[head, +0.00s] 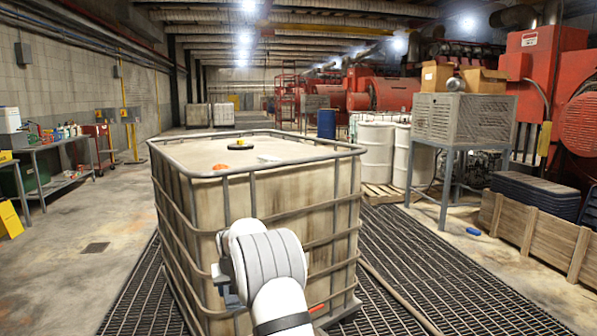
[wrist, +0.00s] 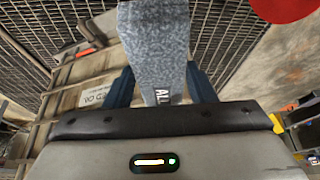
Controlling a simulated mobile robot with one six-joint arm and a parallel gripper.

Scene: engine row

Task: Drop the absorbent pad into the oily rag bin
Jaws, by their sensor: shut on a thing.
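The absorbent pad (wrist: 155,45) is a grey, speckled strip with dark letters, partly readable as "ALL". My gripper (wrist: 161,86) is shut on it, with a dark blue finger on each side in the wrist view. The pad extends beyond the fingers to the top edge of the picture. In the head view my arm hides most of the gripper, and I cannot make out the pad. A red round thing (wrist: 285,7) is cut off at the wrist view's top right corner; I cannot tell whether it is the oily rag bin. No bin is clearly recognisable in the head view.
A large caged tank (head: 265,215) stands directly ahead, behind my arm. Dark floor grating (head: 430,265) surrounds it. A workbench (head: 65,180) is at left; a metal table (head: 448,180) and wooden crate (head: 535,235) are at right. Open concrete floor (head: 75,275) lies left.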

